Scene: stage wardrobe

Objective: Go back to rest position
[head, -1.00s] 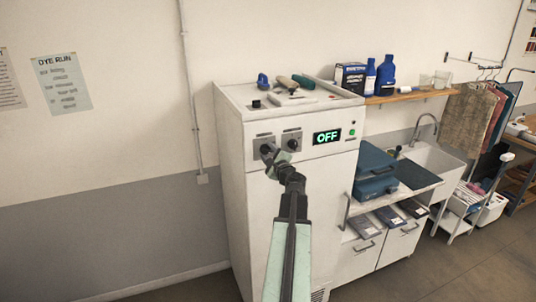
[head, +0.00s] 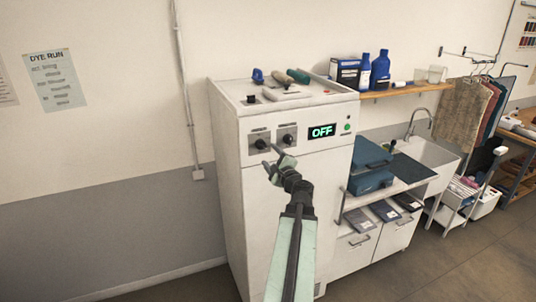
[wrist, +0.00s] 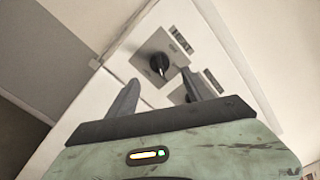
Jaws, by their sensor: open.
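My gripper (head: 272,158) is open and empty in front of the upper front of a white cabinet machine (head: 285,215). The machine has two black knobs on grey plates, a left knob (head: 261,144) and a right knob (head: 288,138), and a lit display (head: 322,131) reading OFF. In the wrist view one black knob (wrist: 159,64) shows beyond the open fingers (wrist: 157,92), apart from them. The other knob is partly hidden behind the right finger there. My arm reaches up from the bottom of the head view.
Rollers and small tools lie on the machine's top (head: 240,96). To the right are a blue case (head: 371,165), a sink (head: 428,158), a wooden shelf (head: 410,89) with bottles, and a white cart (head: 465,195). The floor (head: 480,255) at right front is clear.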

